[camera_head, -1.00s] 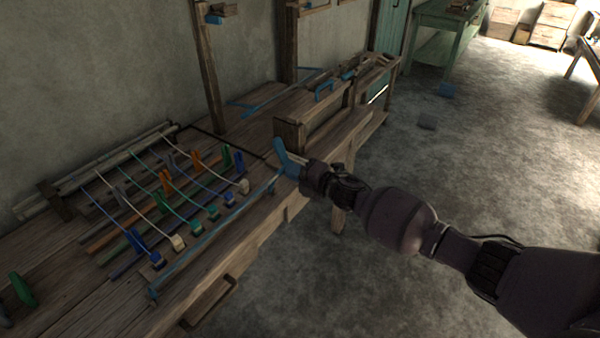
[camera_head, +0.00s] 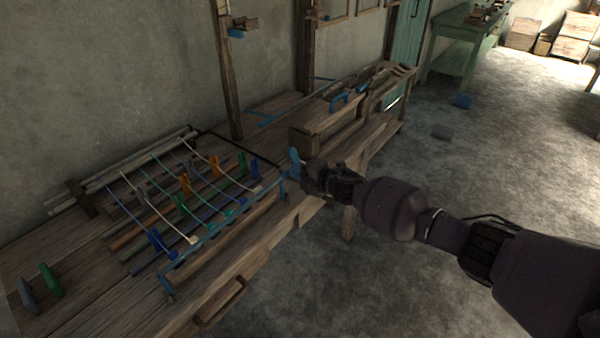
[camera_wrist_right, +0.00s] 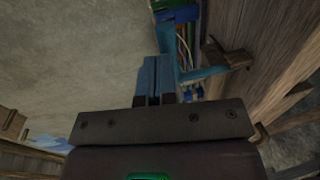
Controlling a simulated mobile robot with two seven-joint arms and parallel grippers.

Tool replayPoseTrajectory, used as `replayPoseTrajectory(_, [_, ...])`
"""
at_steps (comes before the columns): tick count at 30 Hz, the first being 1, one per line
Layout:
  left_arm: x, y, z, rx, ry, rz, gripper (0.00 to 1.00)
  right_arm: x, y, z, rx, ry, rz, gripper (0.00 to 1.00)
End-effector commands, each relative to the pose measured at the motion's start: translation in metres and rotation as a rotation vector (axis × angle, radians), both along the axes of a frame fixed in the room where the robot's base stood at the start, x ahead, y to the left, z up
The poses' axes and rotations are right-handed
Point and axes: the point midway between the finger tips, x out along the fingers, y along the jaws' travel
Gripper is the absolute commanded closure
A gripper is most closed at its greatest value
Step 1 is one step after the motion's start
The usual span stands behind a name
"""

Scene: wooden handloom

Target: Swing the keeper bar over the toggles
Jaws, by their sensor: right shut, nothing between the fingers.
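The keeper bar (camera_head: 207,241) is a long, thin light-blue rod along the front of the bench, beside the row of toggles. In the head view it crosses close to the toggles, and some are partly hidden. In the right wrist view the shut fingers (camera_wrist_right: 158,78) are beside a blue bar part (camera_wrist_right: 202,73); contact is unclear. My left gripper is out of view.
Coloured cords run back to pale rods (camera_head: 125,170) by the wall. A grey block (camera_head: 27,294) and a green block (camera_head: 50,280) stand at the bench's left. A wooden post (camera_head: 228,80) rises behind. Open floor (camera_head: 400,290) lies at right.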

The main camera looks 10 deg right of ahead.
Motion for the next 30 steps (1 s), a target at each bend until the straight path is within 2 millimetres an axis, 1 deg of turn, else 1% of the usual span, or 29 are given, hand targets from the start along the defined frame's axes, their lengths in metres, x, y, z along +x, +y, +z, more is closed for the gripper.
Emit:
replayPoseTrajectory(3, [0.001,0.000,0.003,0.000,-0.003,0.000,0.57,0.004,0.002,0.004,-0.027,0.026,0.001,1.00])
replayPoseTrajectory(11, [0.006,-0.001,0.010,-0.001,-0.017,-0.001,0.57,0.010,0.008,0.003,-0.024,0.030,-0.001,1.00])
replayPoseTrajectory(15, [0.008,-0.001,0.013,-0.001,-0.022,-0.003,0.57,0.017,0.014,0.004,-0.023,0.029,-0.001,1.00])
replayPoseTrajectory(21, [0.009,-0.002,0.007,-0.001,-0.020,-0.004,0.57,0.029,0.023,0.001,-0.022,0.031,0.001,1.00])
replayPoseTrajectory(30, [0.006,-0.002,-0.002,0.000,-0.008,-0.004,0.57,0.040,0.031,-0.002,-0.023,0.031,0.000,1.00])
